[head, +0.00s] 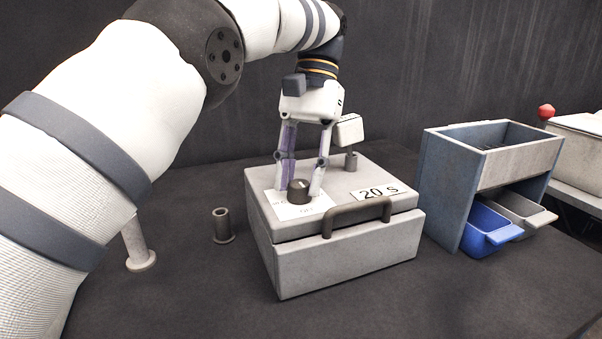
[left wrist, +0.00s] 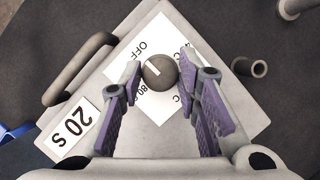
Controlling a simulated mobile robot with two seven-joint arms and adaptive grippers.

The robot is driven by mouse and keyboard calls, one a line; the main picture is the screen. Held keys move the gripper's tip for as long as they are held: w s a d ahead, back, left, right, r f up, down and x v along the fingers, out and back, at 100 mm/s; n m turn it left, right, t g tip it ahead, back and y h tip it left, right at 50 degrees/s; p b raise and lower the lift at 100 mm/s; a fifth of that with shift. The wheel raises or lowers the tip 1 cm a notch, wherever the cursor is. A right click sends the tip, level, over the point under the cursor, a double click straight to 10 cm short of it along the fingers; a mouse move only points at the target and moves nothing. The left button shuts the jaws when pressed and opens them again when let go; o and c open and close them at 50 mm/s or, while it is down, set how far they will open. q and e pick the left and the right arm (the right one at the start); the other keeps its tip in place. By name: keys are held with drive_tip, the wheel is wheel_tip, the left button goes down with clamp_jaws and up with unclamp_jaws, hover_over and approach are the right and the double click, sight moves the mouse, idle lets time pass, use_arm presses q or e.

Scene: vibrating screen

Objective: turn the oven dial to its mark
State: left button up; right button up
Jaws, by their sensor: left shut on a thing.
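The dial (head: 299,189) is a dark round knob on a white label (head: 285,209) on top of a light grey box-shaped oven (head: 350,252). My left gripper (head: 300,184) points down from above and is shut on the dial, one finger on each side. In the left wrist view the dial (left wrist: 160,71) sits between the fingertips, with a short white pointer line on its top. The label (left wrist: 150,30) there shows OFF and temperature print, partly hidden by the fingers. My right gripper is not in view.
A dark handle (head: 357,213) spans the oven's front edge, beside a "20 S" card (head: 373,192). A small post with a pale block (head: 349,131) stands behind. A short dark tube (head: 223,226) stands left. A rack with a blue tray (head: 488,228) stands right.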

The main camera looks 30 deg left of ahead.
use_arm(q)
drive_tip(key=shift+f, duration=0.2)
drive_tip(key=o, duration=1.1)
drive_tip(key=shift+o, duration=0.2)
drive_tip(key=shift+r, duration=0.1)
